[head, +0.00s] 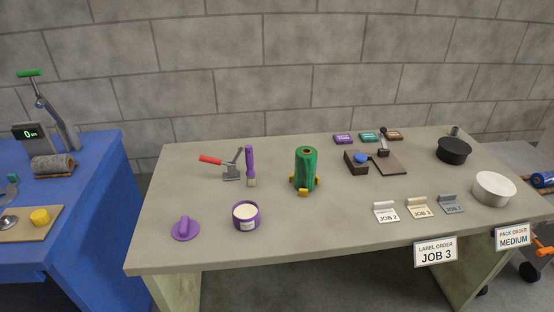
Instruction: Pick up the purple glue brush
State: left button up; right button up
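The purple glue brush (250,161) stands about upright at the back left of the grey table (330,251). Its purple handle points up and its pale bristle end is at the bottom, close beside a small grey metal piece with a red-handled lever. I cannot tell whether the brush is held by that piece or only next to it. A purple glue pot (246,216) with whitish contents stands open in front of the brush. A purple lid (185,229) with a raised grip lies left of the pot. Neither of my grippers shows in the head view.
A green roll (306,168) on yellow feet stands right of the brush. The red-handled tool (212,160) is just left of it. Job cards (418,207), a stamp and pad (358,161), and round tins (493,188) occupy the right. A blue table (80,230) stands left.

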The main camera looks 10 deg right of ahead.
aim_at(250, 173)
jog(key=i+j, duration=0.3)
jog(key=j, duration=0.2)
jog(key=i+j, duration=0.35)
jog(key=j, duration=0.15)
